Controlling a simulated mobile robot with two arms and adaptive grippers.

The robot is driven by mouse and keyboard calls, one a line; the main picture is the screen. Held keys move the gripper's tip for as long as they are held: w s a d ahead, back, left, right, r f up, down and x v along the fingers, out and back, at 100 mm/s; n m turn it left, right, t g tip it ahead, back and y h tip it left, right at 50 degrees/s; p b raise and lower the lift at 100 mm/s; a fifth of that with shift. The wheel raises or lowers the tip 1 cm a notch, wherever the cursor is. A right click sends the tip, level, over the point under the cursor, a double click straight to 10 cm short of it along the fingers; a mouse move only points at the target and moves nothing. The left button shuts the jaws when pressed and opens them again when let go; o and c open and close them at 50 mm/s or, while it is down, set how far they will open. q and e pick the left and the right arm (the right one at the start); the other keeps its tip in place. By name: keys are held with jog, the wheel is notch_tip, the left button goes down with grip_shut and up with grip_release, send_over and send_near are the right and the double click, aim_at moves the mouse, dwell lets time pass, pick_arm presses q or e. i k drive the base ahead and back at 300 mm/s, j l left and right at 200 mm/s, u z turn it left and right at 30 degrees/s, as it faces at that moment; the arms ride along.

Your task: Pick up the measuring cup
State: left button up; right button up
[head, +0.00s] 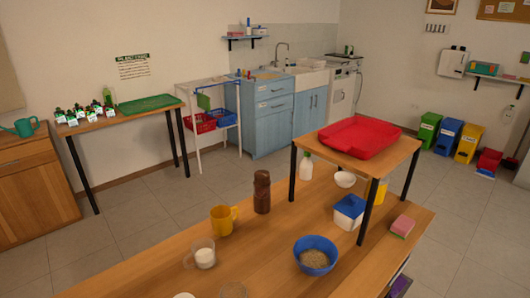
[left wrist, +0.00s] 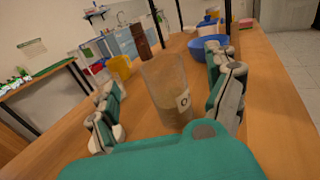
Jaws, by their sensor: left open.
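A clear, tapered cup (left wrist: 166,88) with a white label bearing a dark round mark stands upright on the wooden table in the left wrist view. My left gripper (left wrist: 168,108) is open, one finger on each side of the cup, with visible gaps to it. In the head view a clear cup with a handle (head: 203,254) and whitish contents or label stands near the table's front left. I cannot tell which of these two is between my fingers. Neither gripper shows in the head view.
A yellow mug (head: 222,220), a brown bottle (head: 262,192) and a blue bowl (head: 315,255) with grainy contents stand around the clear cup. A raised wooden stand (head: 340,150) holds a red tray (head: 360,137). Bare table lies between the mug and the bowl.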

aim_at(203, 250)
jog(key=k+l, duration=0.2)
jog(key=k, duration=0.25)
jog(key=k+l, duration=0.2)
jog(key=k, duration=0.3)
